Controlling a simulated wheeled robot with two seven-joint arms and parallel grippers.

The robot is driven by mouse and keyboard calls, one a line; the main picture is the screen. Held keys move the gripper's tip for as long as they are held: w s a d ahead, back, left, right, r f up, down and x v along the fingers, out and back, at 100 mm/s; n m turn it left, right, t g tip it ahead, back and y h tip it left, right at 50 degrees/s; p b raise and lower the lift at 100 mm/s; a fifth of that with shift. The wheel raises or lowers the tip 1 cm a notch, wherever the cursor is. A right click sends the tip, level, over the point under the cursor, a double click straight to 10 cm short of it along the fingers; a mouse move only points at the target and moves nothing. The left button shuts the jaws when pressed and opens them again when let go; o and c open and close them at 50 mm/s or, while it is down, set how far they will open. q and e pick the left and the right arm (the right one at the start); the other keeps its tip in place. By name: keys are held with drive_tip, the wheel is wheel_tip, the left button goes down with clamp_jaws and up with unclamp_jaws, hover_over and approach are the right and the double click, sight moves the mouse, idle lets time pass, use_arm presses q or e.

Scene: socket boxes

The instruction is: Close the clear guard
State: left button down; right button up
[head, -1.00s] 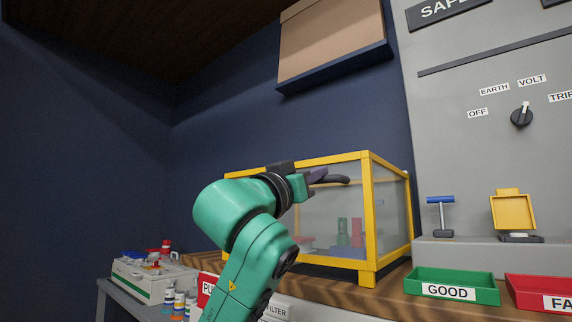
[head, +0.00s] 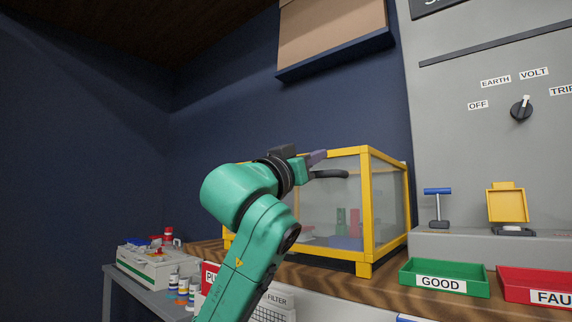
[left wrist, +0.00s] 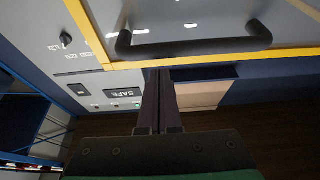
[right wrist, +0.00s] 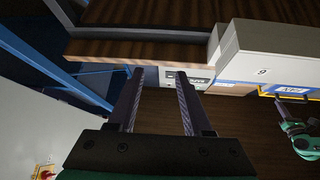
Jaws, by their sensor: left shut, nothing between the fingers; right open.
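The clear guard (head: 333,210) is a see-through panel at the front of a yellow-framed box (head: 367,210). It hangs upright and looks level with the frame; my arm hides its left part. Its dark bar handle (head: 331,174) is near the top edge. The handle also shows in the left wrist view (left wrist: 195,48). My right gripper (right wrist: 158,73) is open and empty, below the wooden bench edge.
A green GOOD tray (head: 484,283) and a red tray (head: 550,281) sit on the wooden bench (head: 310,272) to the right. A grey test panel (head: 460,140) rises behind them. A small side table (head: 150,284) is at the left.

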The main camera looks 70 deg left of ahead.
wheel_tip(320, 180, down, 12)
drive_tip(key=s+g+h+p, duration=0.1)
drive_tip(key=g, duration=0.3)
use_arm(q)
drive_tip(key=b+v, duration=0.2)
drive_tip(key=v, duration=0.7)
drive_tip(key=shift+s, duration=0.3)
use_arm(e)
wheel_tip(320, 180, up, 19)
drive_tip(key=s+d+n+t+y, duration=0.1)
drive_tip(key=t+y, duration=0.1)
drive_tip(key=t, duration=0.4)
drive_tip(key=shift+d, duration=0.35)
use_arm(q)
drive_tip(key=shift+d, duration=0.15)
use_arm(e)
drive_tip(key=shift+s, duration=0.1)
